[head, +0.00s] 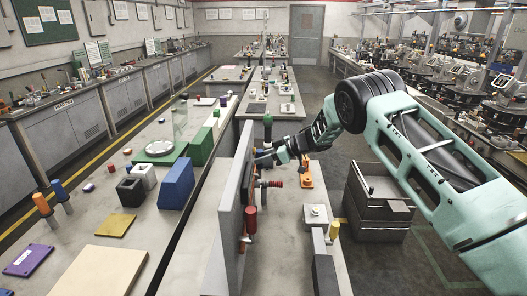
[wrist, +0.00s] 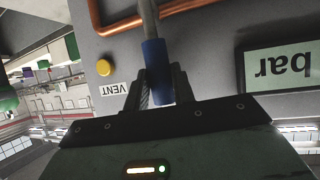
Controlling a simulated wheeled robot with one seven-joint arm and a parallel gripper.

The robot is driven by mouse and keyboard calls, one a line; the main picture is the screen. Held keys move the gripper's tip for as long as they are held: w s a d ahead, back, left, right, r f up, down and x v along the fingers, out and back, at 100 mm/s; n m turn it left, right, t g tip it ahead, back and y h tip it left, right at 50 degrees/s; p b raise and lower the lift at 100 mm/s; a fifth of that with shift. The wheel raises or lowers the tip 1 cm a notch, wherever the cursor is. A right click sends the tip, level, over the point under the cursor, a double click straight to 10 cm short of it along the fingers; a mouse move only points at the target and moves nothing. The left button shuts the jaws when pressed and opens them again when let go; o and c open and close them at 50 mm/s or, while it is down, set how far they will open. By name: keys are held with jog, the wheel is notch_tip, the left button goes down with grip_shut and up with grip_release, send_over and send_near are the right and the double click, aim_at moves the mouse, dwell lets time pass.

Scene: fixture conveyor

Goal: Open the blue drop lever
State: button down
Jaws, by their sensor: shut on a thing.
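In the wrist view a blue lever grip (wrist: 157,72) on a grey metal rod hangs in front of a grey panel (wrist: 205,50). My gripper (wrist: 158,92) is shut on the blue grip, with a dark finger on each side of it. In the head view my gripper (head: 268,158) reaches the right face of an upright grey panel (head: 241,180). The blue lever is mostly hidden there by my gripper.
A copper pipe (wrist: 195,25), a yellow button (wrist: 103,67), a VENT label (wrist: 113,89) and a "bar" display (wrist: 280,66) are near the lever. A grey drawer box (head: 378,200) is right of the bench.

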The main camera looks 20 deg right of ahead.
jog(key=shift+w+d, duration=0.15)
dwell(0.4)
jog(key=c, duration=1.2)
grip_release()
jog(key=shift+o, duration=0.2)
jog(key=b+v, duration=0.6)
jog(key=v, duration=1.1)
jog(key=shift+d, duration=0.2)
jog(key=shift+r, duration=0.15)
